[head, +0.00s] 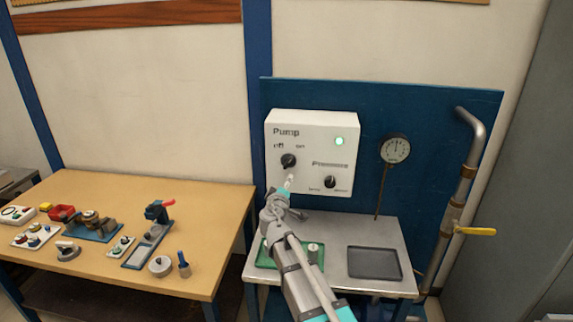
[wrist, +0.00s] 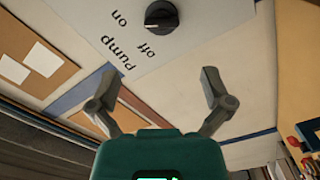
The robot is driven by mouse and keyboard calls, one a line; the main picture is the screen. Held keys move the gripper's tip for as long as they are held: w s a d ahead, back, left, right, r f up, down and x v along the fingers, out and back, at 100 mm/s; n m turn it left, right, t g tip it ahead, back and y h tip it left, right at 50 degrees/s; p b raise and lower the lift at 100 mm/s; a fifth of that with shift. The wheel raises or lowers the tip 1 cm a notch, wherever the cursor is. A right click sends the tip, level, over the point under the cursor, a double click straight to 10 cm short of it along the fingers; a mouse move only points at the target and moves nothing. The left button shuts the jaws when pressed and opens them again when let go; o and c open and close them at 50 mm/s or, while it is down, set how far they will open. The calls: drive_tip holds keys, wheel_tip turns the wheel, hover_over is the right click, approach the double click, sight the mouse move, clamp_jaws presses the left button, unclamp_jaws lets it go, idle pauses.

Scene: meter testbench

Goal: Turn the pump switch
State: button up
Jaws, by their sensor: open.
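The pump switch (head: 288,160) is a round black knob on the white pump panel (head: 350,130), below the "off" and "on" labels. It also shows at the top of the wrist view (wrist: 162,16), where the panel appears turned over. I cannot tell surely which label its pale mark points at. A green lamp (head: 339,141) glows on the panel. My gripper (head: 289,181) is just below and in front of the switch, apart from it. In the wrist view my gripper (wrist: 160,80) has its two fingers spread, with nothing between them.
A second black knob (head: 330,182) sits lower right on the panel. A gauge (head: 395,149) and a pipe with a yellow lever (head: 476,232) stand to the right. A grey table (head: 335,234) with trays lies below. A wooden table (head: 130,195) with several parts is left.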

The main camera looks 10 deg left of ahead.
sight(287, 164)
drive_tip(key=shift+a+r, duration=0.15)
drive_tip(key=shift+a, duration=0.3)
drive_tip(key=shift+w, duration=0.2)
drive_tip(key=w, duration=1.3)
drive_tip(key=shift+w+d, duration=0.2)
drive_tip(key=shift+d, duration=0.1)
drive_tip(key=shift+a, duration=0.1)
drive_tip(key=c, duration=0.9)
drive_tip(key=shift+n, duration=0.3)
